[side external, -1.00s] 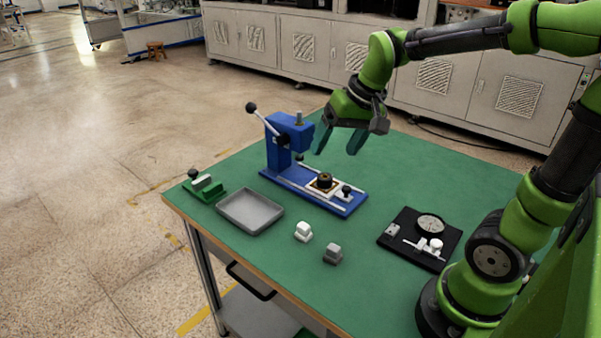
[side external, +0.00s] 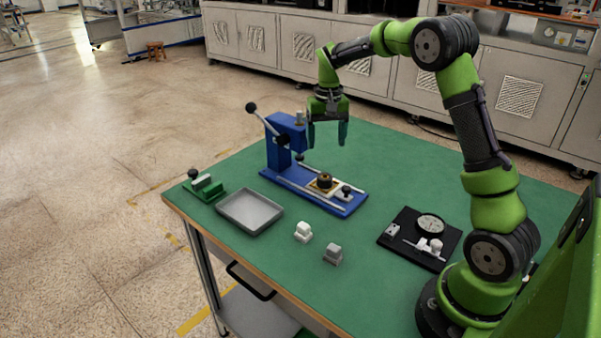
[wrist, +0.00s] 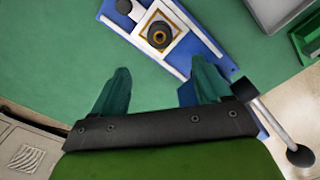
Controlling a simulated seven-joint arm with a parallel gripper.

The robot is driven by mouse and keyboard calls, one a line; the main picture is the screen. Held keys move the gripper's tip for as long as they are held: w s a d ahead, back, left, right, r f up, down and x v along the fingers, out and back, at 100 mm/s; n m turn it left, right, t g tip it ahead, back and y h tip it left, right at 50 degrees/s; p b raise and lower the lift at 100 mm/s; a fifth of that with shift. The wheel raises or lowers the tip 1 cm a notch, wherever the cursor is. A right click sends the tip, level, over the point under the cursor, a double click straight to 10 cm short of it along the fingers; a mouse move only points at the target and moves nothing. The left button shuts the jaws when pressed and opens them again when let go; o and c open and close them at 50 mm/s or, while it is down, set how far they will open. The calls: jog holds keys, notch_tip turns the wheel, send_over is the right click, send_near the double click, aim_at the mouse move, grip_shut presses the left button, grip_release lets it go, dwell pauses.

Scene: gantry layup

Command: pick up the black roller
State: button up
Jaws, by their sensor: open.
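A short black round part with a brass-coloured centre, which looks like the black roller (side external: 324,179), sits upright in a white-and-tan square holder on the blue press base (side external: 278,179). It also shows in the wrist view (wrist: 160,36), top centre, in full view. A smaller black knob (side external: 346,189) on a white block stands beside it on the same base. My gripper (side external: 327,140) is open and empty, pointing down well above the holder. In the wrist view its fingers (wrist: 160,70) stand apart, with the roller beyond their tips.
The blue press column with its black-knobbed lever (side external: 251,107) rises left of my gripper. A grey tray (side external: 233,219), a green fixture (side external: 212,193), a white block (side external: 303,235), a grey block (side external: 332,257) and a black gauge plate (side external: 390,244) stand apart on the green table.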

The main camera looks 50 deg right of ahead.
send_over(325, 176)
jog(key=f, duration=0.6)
jog(key=shift+w+d, duration=0.2)
jog(key=shift+w, duration=0.05)
jog(key=f, duration=0.5)
jog(key=shift+s+a, duration=0.2)
jog(key=shift+r, duration=0.1)
jog(key=c, duration=1.1)
jog(key=shift+c, duration=0.2)
